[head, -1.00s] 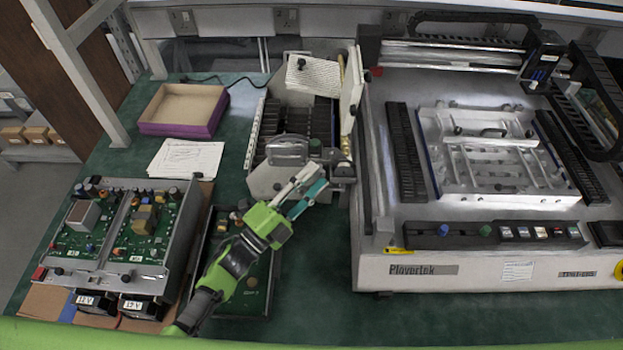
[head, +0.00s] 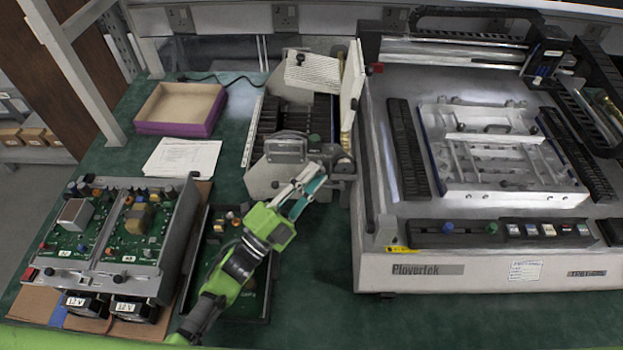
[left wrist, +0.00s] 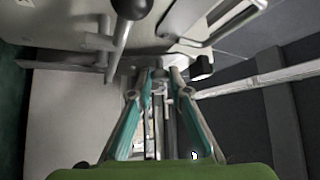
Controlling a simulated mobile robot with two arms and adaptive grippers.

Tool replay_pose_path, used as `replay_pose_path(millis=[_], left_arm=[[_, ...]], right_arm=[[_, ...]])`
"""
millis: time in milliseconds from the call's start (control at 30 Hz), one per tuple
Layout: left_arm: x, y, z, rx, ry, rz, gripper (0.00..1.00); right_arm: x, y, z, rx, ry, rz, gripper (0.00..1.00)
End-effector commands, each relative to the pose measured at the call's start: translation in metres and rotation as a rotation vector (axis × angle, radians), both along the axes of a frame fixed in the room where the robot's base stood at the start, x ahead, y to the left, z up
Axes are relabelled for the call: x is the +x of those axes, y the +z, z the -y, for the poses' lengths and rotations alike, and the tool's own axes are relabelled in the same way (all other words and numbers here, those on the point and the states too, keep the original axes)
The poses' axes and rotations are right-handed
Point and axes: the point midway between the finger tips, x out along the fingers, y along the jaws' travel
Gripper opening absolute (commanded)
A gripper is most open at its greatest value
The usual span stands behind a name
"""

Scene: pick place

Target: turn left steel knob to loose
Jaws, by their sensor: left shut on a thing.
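My left gripper (head: 314,176) reaches from the lower left to the front of a grey steel machine (head: 262,182) with dark slots. Its teal-and-silver fingers are closed in at the machine's lower right front. In the left wrist view, the fingertips (left wrist: 160,76) meet around a small grey steel knob (left wrist: 159,74), mostly hidden between them. In the head view this knob is hidden by the fingers. A dark round-ended lever (left wrist: 132,8) stands left of the fingers in the wrist view. My right gripper is not in view.
A large Plovertek machine (head: 440,268) stands close on the right. An open circuit unit (head: 118,235) lies at the left, beside a dark tray (head: 262,300) under my arm. A purple box (head: 183,128) and papers (head: 182,157) lie behind. Green bench (head: 318,270) is bare at front centre.

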Motion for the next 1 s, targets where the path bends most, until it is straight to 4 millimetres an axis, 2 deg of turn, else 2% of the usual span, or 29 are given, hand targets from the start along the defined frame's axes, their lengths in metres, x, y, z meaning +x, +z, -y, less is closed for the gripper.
replay_pose_path(millis=[33,100,333,433,567,1000], left_arm=[[0.000,-0.001,0.000,0.001,0.000,-0.002,0.20],[0.000,-0.001,0.000,0.001,0.000,-0.002,0.34],[0.000,0.000,0.000,0.001,0.000,-0.002,0.34],[0.000,-0.001,-0.001,0.001,0.000,-0.002,0.34],[-0.007,-0.005,-0.007,0.003,0.000,-0.003,0.34],[-0.076,-0.006,-0.066,0.003,0.000,-0.005,0.34]], right_arm=[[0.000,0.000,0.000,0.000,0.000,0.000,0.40],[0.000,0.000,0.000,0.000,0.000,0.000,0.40],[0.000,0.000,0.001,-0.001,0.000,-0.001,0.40],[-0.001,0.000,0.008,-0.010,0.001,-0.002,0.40],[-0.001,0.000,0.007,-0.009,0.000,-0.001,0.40],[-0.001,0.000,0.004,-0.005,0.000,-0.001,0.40]])
